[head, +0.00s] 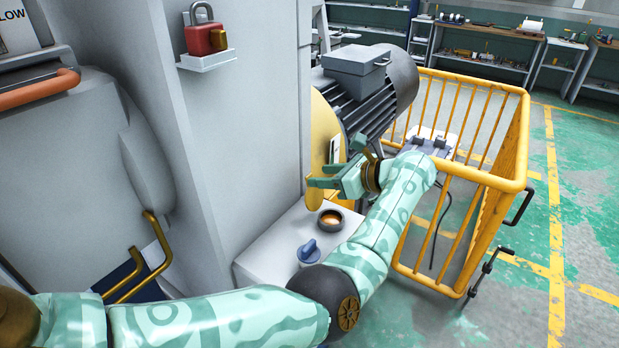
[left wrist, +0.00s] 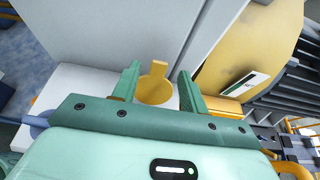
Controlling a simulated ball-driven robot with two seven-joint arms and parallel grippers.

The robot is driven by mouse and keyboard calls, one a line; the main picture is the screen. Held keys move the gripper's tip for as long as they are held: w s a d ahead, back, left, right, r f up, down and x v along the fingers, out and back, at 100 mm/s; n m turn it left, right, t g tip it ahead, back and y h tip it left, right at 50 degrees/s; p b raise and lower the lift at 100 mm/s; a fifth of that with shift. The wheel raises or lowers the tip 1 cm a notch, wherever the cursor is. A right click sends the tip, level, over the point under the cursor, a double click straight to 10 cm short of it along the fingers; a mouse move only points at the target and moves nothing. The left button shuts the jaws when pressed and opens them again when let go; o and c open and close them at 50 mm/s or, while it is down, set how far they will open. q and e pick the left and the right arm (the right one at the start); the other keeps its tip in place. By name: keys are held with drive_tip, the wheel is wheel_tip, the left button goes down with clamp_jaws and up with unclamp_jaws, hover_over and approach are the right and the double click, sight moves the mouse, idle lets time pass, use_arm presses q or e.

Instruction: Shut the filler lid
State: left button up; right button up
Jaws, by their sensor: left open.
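The filler lid (left wrist: 154,92), a small round yellow plate with a tab, shows between my fingers in the left wrist view. It appears to stand raised, and contact with the fingers cannot be told. In the head view a dark-rimmed round filler opening (head: 331,220) with an orange inside is uncovered on the pale machine ledge. My left gripper (head: 318,178) is above and behind this opening, its fingers apart; it also shows in the left wrist view (left wrist: 158,72). My gripper hides part of the lid in the head view. My right gripper is out of view.
A blue cap (head: 308,251) sits on the ledge in front of the opening. A large yellow disc (head: 322,125) and a dark motor (head: 375,90) are close behind my gripper. A yellow railing (head: 480,175) stands right, a grey cabinet wall (head: 245,110) left.

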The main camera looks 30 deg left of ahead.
sight(310, 175)
use_arm(q)
drive_tip(key=x, duration=0.4)
drive_tip(key=shift+a, duration=0.1)
drive_tip(key=shift+a+f, duration=0.15)
drive_tip(key=shift+a, duration=0.2)
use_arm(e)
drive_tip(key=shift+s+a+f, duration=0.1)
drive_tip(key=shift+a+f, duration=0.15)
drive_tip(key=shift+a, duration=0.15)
